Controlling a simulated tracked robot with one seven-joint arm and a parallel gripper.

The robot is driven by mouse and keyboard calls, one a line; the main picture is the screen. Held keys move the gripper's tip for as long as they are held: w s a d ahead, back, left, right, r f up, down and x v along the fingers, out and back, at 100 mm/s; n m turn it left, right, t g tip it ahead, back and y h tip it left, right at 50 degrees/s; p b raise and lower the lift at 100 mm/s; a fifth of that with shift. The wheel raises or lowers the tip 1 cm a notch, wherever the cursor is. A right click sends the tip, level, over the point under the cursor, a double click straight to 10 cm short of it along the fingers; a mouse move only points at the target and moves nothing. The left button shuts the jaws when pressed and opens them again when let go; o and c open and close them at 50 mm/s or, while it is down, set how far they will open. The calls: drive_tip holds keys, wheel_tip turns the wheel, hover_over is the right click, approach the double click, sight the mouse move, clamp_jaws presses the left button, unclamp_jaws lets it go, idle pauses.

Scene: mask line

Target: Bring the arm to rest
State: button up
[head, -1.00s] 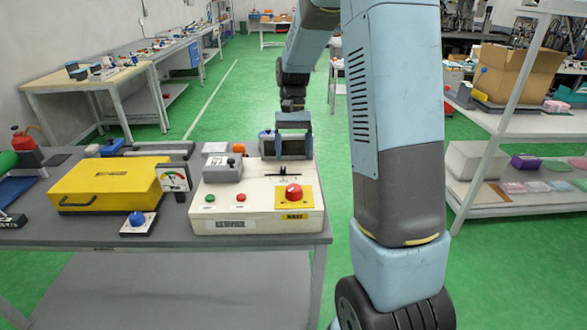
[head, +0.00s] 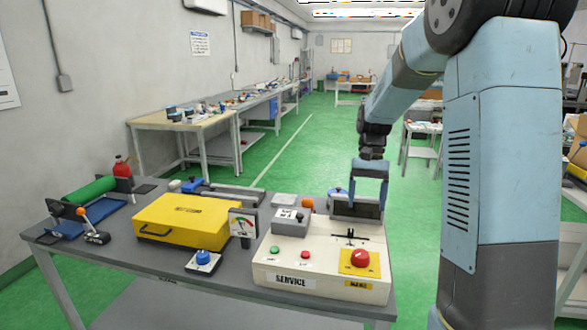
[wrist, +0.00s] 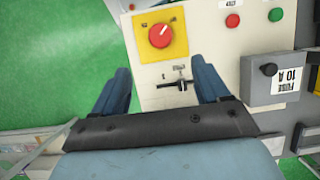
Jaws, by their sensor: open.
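My gripper (head: 369,188) hangs at the end of my blue and grey arm, over the back right part of a cream control box (head: 320,276). In the wrist view my gripper (wrist: 166,85) shows two blue fingers spread apart with nothing between them. The box's dark slot with its small lever (wrist: 180,84) shows just beyond the fingers, and I cannot tell the gap in height. The red knob (wrist: 162,35) on its yellow plate lies farther off, apart from the fingers.
The grey bench (head: 130,258) also carries a yellow case (head: 190,222), a gauge (head: 243,224), a blue knob (head: 203,258) and a green roller (head: 88,190). A grey fuse box (wrist: 270,80) stands on the control box. Green floor (head: 300,150) is open behind.

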drive_tip(key=s+r+n+t, duration=0.1)
drive_tip(key=s+r+t, duration=0.2)
drive_tip(key=s, duration=0.5)
drive_tip(key=s+a+r+n+t+h, duration=0.1)
drive_tip(key=s+r+t, duration=0.2)
drive_tip(key=s, duration=0.5)
drive_tip(key=s+a+r+n+t, duration=0.1)
drive_tip(key=s+r+t, duration=0.2)
drive_tip(key=s+r, duration=0.2)
drive_tip(key=shift+s+a+n+t, duration=0.15)
drive_tip(key=shift+s+n+t, duration=0.15)
drive_tip(key=shift+s, duration=1.5)
drive_tip(key=shift+r, duration=0.1)
